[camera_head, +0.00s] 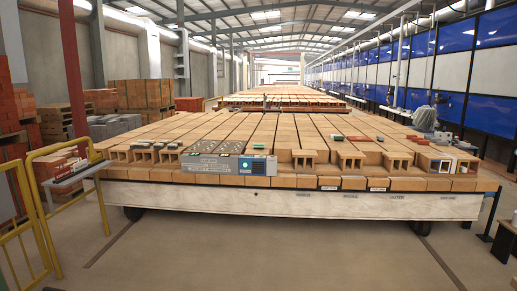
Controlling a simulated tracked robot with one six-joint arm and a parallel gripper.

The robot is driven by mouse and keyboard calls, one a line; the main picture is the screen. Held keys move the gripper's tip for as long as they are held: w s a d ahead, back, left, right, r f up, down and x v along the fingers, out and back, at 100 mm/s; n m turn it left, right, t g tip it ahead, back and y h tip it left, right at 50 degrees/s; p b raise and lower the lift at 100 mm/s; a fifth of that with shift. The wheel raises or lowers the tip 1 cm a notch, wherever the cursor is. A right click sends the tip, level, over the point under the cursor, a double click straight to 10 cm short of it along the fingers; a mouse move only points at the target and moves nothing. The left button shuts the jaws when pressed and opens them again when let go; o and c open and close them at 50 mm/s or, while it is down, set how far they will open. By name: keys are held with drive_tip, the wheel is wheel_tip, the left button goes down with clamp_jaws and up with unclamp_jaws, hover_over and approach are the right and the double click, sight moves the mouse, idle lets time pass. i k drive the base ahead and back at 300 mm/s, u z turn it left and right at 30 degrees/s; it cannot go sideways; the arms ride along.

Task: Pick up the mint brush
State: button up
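I cannot make out the mint brush for certain. A small green item (337,138) lies on top of the brick-covered cart (290,203), right of centre. It is too small to tell whether it is a brush. My gripper is not in view.
A grey panel box (228,167) sits at the cart's front edge. Hollow bricks (350,159) stand along that edge, with a dark red item (360,139) behind. A yellow railing (45,205) is at left. The floor (260,255) before the cart is clear.

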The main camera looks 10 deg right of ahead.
sight(256, 145)
drive_tip(key=z, duration=0.35)
drive_tip(key=i, duration=3.55)
